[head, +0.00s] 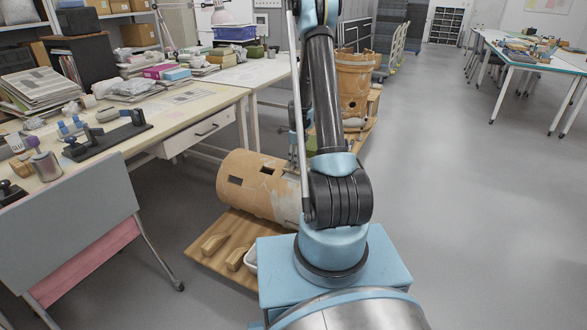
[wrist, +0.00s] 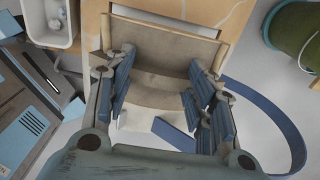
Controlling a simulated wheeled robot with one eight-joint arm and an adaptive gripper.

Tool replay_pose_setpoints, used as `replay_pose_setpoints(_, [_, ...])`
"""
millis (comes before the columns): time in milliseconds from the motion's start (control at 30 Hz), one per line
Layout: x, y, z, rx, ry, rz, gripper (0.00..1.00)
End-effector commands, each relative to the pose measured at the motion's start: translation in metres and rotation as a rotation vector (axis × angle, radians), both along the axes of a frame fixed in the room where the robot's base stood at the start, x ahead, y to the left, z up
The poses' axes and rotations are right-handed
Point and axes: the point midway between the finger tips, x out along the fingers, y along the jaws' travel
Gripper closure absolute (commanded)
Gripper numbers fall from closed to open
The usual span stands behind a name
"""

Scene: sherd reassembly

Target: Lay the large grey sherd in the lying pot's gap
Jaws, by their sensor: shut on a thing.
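The lying pot (head: 245,187) is a tan cylinder on its side on a low wooden board, with small dark openings and pale patches. Its right end is hidden behind my arm, and I cannot tell where the large gap is. My gripper is hidden in the head view. In the wrist view my gripper (wrist: 160,85) has its blue-padded fingers on both sides of a grey-brown piece, the large grey sherd (wrist: 155,98), and is shut on it. The sherd's far edge is hard to tell from the brownish panel beyond it.
The wooden board (head: 205,262) bears two tan wedge blocks (head: 237,258). A standing pot (head: 356,85) is behind my arm. A cluttered workbench (head: 170,115) and a grey chair (head: 75,225) stand left. The wrist view shows a white bin (wrist: 35,35) and a green bucket (wrist: 297,35).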

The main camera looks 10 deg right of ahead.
Motion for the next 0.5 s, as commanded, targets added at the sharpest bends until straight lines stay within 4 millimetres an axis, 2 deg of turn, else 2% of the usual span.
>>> replay_pose_setpoints(167, [0.0, 0.0, -0.011, 0.0, 0.0, 0.001, 0.84])
replay_pose_setpoints(400, [0.0, 0.0, -0.039, 0.0, 0.0, 0.001, 0.84])
replay_pose_setpoints(500, [0.0, 0.0, -0.042, 0.0, 0.0, 0.001, 0.84])
